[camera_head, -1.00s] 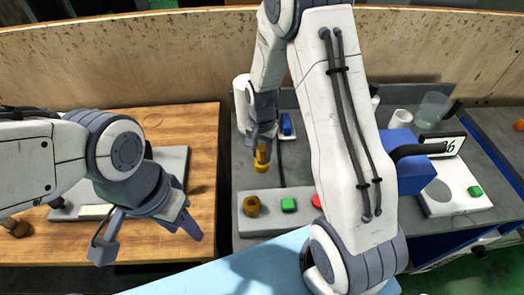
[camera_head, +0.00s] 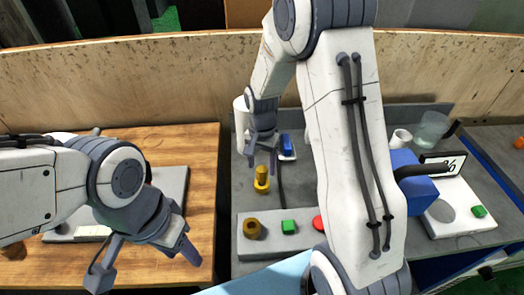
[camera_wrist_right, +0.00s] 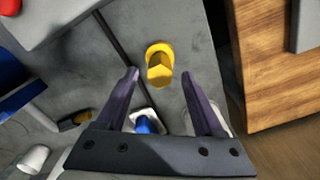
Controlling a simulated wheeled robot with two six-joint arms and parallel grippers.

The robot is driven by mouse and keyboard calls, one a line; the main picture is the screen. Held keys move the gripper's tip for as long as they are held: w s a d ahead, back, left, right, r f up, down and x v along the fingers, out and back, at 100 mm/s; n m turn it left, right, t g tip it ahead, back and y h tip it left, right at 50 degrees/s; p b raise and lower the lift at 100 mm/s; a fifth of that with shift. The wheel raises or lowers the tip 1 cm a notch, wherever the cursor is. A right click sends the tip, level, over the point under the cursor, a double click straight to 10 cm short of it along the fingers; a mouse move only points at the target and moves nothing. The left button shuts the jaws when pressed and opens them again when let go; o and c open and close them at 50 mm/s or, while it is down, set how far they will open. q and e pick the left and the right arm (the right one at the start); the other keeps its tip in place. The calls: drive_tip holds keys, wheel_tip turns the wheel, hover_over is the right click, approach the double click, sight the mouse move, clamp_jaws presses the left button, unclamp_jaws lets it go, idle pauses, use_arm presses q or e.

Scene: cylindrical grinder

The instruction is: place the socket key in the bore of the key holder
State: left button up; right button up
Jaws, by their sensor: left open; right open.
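The yellow socket key (camera_head: 262,171) stands roughly upright on the grey surface. A wider yellow round collar (camera_head: 262,187), apparently the key holder, surrounds its lower end. In the right wrist view the key (camera_wrist_right: 160,72) points toward the camera with the yellow collar (camera_wrist_right: 158,47) around it; the bore is hidden and I cannot tell how deep the key sits. My right gripper (camera_head: 262,160) is open just above the key, with a finger to each side and apart from it. My left gripper (camera_head: 150,265) is open and empty over the wooden table's front.
A grey block with a brass-coloured knob (camera_head: 252,229), green button (camera_head: 288,227) and red button (camera_head: 319,223) lies in front of the key. A blue item (camera_head: 286,146) and a white cylinder (camera_head: 241,122) stand behind. The wooden table (camera_head: 200,160) is left, past a gap.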

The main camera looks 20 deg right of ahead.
wheel_tip(320, 180, up, 7)
drive_tip(key=shift+r+b, duration=0.1)
drive_tip(key=shift+b, duration=0.25)
drive_tip(key=s+a+r+n, duration=0.5)
drive_tip(key=s+a+n, duration=0.3)
drive_tip(key=s+a, duration=0.3)
drive_tip(key=s+a+n+y, duration=0.1)
drive_tip(key=s+a+n, duration=0.2)
drive_tip(key=s+n, duration=0.5)
drive_tip(key=s, duration=0.4)
drive_tip(key=shift+s+f+n, duration=0.2)
drive_tip(key=shift+s+n, duration=0.1)
drive_tip(key=shift+s, duration=0.1)
